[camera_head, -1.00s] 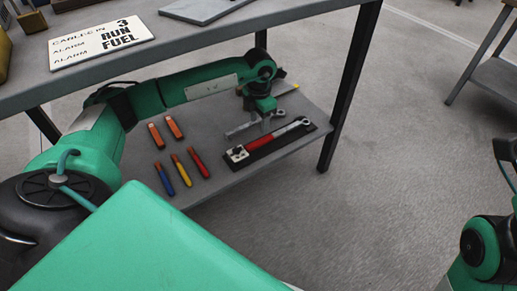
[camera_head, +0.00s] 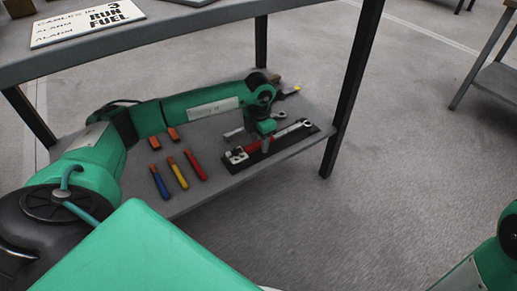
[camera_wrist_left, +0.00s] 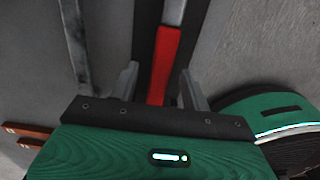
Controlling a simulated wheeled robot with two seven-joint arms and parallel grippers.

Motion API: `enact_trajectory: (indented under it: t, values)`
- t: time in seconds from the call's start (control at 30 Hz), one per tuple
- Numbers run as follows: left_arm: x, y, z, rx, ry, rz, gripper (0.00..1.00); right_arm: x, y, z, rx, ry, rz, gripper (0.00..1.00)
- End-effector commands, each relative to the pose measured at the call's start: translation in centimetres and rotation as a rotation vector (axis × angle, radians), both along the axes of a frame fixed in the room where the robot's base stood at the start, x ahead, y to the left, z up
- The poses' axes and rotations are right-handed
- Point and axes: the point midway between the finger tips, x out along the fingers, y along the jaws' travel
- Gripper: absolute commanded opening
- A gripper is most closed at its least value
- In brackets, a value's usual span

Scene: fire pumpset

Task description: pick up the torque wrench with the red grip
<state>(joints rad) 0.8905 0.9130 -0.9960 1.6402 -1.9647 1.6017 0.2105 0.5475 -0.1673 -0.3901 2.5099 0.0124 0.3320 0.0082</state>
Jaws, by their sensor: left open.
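The torque wrench with the red grip (camera_head: 292,130) lies on a dark strip on the lower shelf (camera_head: 215,205) of the workbench. In the left wrist view its red grip (camera_wrist_left: 163,65) runs between the two fingers of my left gripper (camera_wrist_left: 161,85). In the head view my left gripper (camera_head: 267,143) points down over the red grip and hides part of it. The jaws are open, with a finger on each side of the grip; whether they touch it I cannot tell. My right gripper is out of view; only part of that arm shows at the right edge.
A grey metal tool (camera_head: 233,132) lies close behind the wrench; its shaft (camera_wrist_left: 74,40) is left of the fingers in the wrist view. Blue, yellow and red-handled tools (camera_head: 178,173) lie to the left. A dark table leg (camera_head: 340,120) stands right of the wrench. The tabletop (camera_head: 180,35) overhangs the shelf.

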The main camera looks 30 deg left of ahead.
Motion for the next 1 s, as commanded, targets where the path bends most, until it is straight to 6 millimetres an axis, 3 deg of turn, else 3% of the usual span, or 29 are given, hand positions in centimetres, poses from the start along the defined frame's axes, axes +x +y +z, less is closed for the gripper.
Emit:
enact_trajectory:
  t: [0.13, 0.37, 0.77, 0.93, 1.0]
  values:
    - [0.0, 0.0, 0.1, 0.000, 0.000, 0.000, 0.45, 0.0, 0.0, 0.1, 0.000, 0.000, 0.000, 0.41]
    - [0.0, 0.0, 0.0, 0.000, 0.001, 0.000, 0.00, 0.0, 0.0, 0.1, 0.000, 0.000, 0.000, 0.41]
    - [0.0, 0.0, 0.7, -0.001, -0.002, 0.000, 0.00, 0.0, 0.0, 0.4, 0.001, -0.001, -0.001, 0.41]
    - [0.0, 0.0, 3.2, 0.000, -0.002, 0.000, 0.00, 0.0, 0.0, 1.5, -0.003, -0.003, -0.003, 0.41]
    - [0.1, 0.0, 4.4, 0.000, -0.003, 0.000, 0.00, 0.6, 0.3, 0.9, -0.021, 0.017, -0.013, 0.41]
